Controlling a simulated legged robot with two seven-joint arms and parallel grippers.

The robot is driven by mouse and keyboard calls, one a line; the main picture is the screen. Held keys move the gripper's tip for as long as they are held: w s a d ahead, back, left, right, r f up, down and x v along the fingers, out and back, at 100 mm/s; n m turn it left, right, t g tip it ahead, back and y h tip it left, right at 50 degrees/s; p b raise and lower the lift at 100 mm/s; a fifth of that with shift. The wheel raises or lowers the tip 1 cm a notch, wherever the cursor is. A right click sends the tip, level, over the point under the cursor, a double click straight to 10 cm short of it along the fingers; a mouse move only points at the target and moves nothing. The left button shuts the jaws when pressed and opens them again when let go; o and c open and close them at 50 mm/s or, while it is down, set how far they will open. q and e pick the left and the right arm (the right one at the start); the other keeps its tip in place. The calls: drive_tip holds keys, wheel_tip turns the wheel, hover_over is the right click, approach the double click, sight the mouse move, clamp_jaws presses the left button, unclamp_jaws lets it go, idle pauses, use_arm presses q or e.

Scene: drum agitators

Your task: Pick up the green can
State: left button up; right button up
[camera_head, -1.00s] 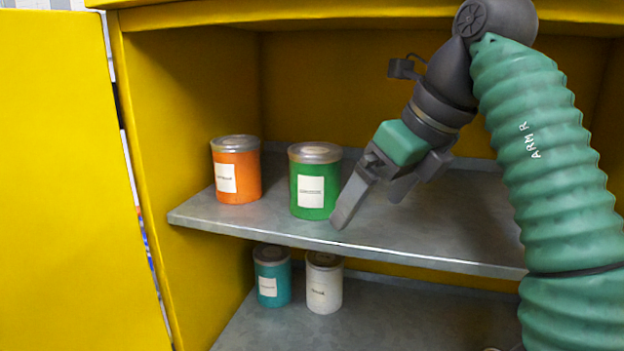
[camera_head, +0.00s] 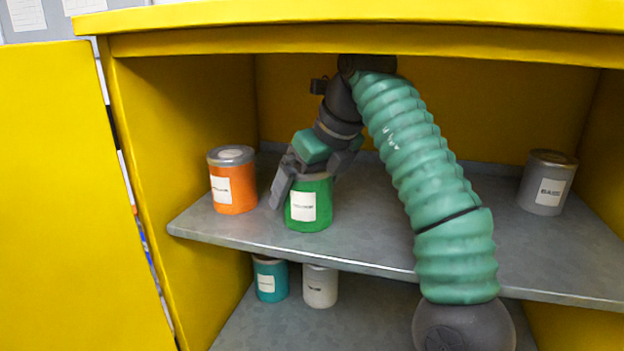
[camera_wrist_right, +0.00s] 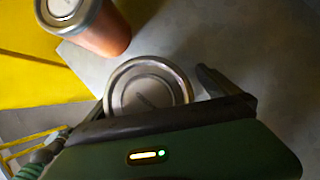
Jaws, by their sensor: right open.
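The green can (camera_head: 308,207) with a white label stands upright on the upper shelf of the yellow cabinet. My right gripper (camera_head: 303,196) is open and comes down over the can from above and behind. One finger is beside the can's left side; the other is partly hidden at its upper right. In the right wrist view the can's metal lid (camera_wrist_right: 148,88) sits just beyond the gripper body, with a dark finger (camera_wrist_right: 210,80) to its right. Contact cannot be told. My left gripper is not in view.
An orange can (camera_head: 233,183) stands close to the left of the green can. A grey can (camera_head: 546,184) stands at the shelf's right. Teal (camera_head: 270,281) and white (camera_head: 319,288) cans are on the lower shelf. The cabinet top (camera_head: 380,30) overhangs my arm.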

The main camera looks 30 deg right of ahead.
drive_tip(key=shift+w+f, duration=0.15)
drive_tip(key=shift+f, duration=0.25)
drive_tip(key=shift+a+r, duration=0.2)
drive_tip(key=shift+a, duration=0.3)
drive_tip(key=shift+c, duration=0.3)
drive_tip(key=shift+a, duration=0.3)
drive_tip(key=c, duration=0.5)
drive_tip(key=shift+d, duration=0.3)
drive_tip(key=c, duration=1.5)
